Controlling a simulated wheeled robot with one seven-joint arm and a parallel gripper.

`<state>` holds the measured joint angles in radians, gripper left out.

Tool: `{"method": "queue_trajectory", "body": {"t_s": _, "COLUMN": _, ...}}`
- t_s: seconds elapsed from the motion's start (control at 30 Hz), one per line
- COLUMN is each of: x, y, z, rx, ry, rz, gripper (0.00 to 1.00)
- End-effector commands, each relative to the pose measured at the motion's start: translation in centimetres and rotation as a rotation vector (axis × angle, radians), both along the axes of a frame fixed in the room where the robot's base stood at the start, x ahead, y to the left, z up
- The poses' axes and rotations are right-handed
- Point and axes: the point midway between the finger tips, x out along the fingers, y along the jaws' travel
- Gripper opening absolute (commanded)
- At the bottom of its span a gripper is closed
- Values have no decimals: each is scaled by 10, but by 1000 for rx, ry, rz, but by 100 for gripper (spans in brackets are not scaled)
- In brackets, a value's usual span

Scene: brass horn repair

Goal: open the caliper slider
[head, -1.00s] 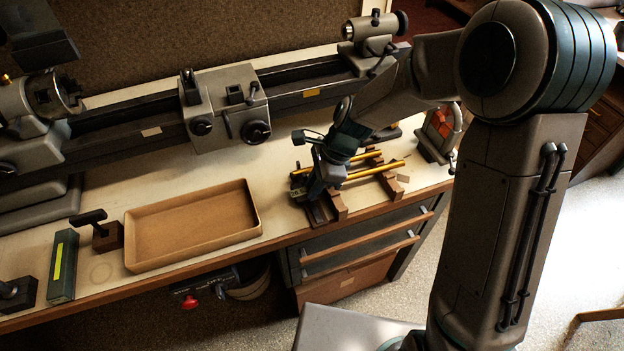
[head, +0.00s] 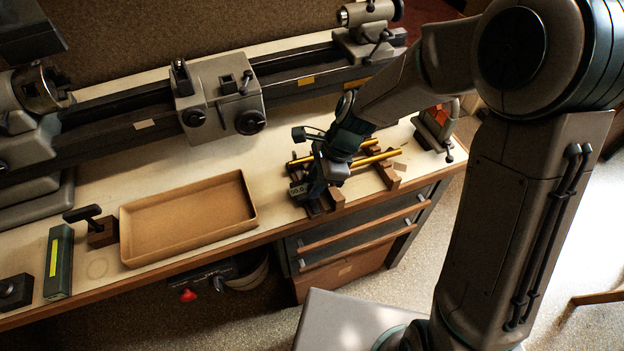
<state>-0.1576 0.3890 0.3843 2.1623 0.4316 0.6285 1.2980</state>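A grey piece with a small lit digital display (head: 299,190), which looks like part of the caliper, is at the left end of the wooden rests. My gripper (head: 316,188) is down at this spot, close against the display piece. The fingers and most of the caliper, including its jaws and slider, are hidden or too small to make out. I cannot tell whether the fingers are open or shut on it. Two brass tubes (head: 378,159) lie across the wooden rests (head: 388,176) just right of my gripper.
An empty tan tray (head: 190,222) lies left of my gripper. A lathe (head: 222,98) runs along the back of the bench. A small vise (head: 436,128) stands at the right end. A dark green box (head: 58,262) is at the left. Drawers (head: 360,235) are below the bench edge.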

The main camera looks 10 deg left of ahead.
Motion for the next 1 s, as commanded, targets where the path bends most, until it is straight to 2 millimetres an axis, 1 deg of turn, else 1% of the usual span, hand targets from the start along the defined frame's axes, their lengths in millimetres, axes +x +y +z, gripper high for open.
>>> {"method": "queue_trajectory", "body": {"t_s": 0.17, "x": 1, "y": -4, "z": 15, "rx": 0, "ry": 0, "rz": 0, "gripper": 29}}
{"method": "queue_trajectory", "body": {"t_s": 0.5, "x": 2, "y": -17, "z": 56, "rx": 0, "ry": -2, "rz": 4, "gripper": 29}}
{"method": "queue_trajectory", "body": {"t_s": 0.6, "x": 3, "y": -21, "z": 66, "rx": 0, "ry": -1, "rz": 4, "gripper": 29}}
{"method": "queue_trajectory", "body": {"t_s": 0.77, "x": 3, "y": -24, "z": 72, "rx": 0, "ry": -1, "rz": 4, "gripper": 29}}
{"method": "queue_trajectory", "body": {"t_s": 1.0, "x": 4, "y": -25, "z": 71, "rx": 0, "ry": 0, "rz": 3, "gripper": 29}}
